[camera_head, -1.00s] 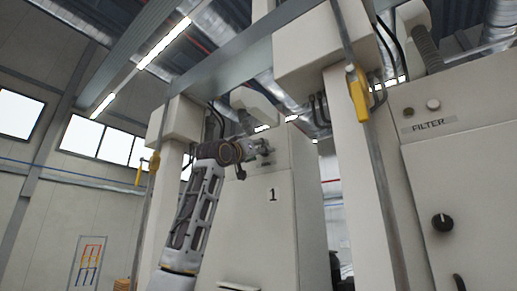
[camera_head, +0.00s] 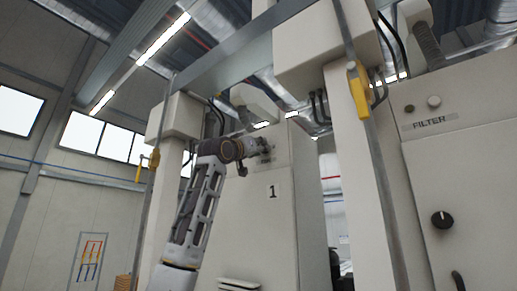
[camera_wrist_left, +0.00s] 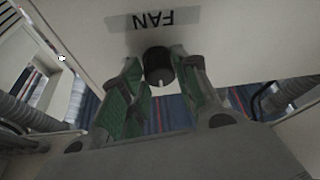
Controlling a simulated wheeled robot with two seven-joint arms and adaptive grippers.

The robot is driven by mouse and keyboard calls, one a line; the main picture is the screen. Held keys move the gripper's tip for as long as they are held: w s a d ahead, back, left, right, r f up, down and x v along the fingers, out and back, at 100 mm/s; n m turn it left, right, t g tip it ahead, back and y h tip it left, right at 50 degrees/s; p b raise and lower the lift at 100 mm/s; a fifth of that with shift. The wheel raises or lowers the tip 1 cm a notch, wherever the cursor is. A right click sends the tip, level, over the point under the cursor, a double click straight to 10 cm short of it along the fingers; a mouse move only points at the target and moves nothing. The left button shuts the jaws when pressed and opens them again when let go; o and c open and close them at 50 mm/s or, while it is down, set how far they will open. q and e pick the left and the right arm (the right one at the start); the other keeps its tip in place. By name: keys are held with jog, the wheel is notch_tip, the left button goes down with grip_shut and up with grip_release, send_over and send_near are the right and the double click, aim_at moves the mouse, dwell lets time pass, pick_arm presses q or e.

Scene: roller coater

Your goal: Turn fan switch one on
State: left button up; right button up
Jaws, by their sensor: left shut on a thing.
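The fan switch is a black round knob (camera_wrist_left: 158,66) with a pale mark, below a FAN label (camera_wrist_left: 152,19) that reads upside down in the left wrist view. It sits on the face of the cabinet marked 1 (camera_head: 254,222). My left gripper (camera_wrist_left: 161,82) is shut on the knob, with green-padded fingers on either side of it. In the head view my left gripper (camera_head: 258,147) is at the upper part of that cabinet and hides the switch. My right gripper is not in view.
A FILTER panel (camera_head: 470,150) with a black knob (camera_head: 441,220) stands at the right. A pale post with a grey pole and yellow handle (camera_head: 358,92) stands between the cabinets. Beams and ducts run overhead.

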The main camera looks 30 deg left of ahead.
pick_arm(q)
jog(key=shift+a+m+h, duration=0.1)
jog(key=shift+m+h, duration=0.5)
jog(key=shift+m, duration=0.5)
jog(key=shift+a+r+m+g+h, duration=0.1)
jog(key=shift+m+g+h, duration=0.8)
jog(key=shift+m, duration=2.05)
jog(key=shift+a+m+g+h, duration=0.15)
jog(key=shift+m+g+h, duration=0.3)
jog(key=shift+m+h, duration=1.75)
jog(key=shift+a+r+m+g+h, duration=0.1)
jog(key=shift+m+g+h, duration=0.45)
jog(key=shift+m, duration=3.1)
jog(key=shift+w+f+m+g, duration=0.1)
jog(key=shift+m+g, duration=0.5)
jog(key=shift+m, duration=0.6)
jog(key=o, duration=1)
jog(key=shift+s+a, duration=0.2)
jog(key=shift+s, duration=0.15)
jog(key=shift+v, duration=5.65)
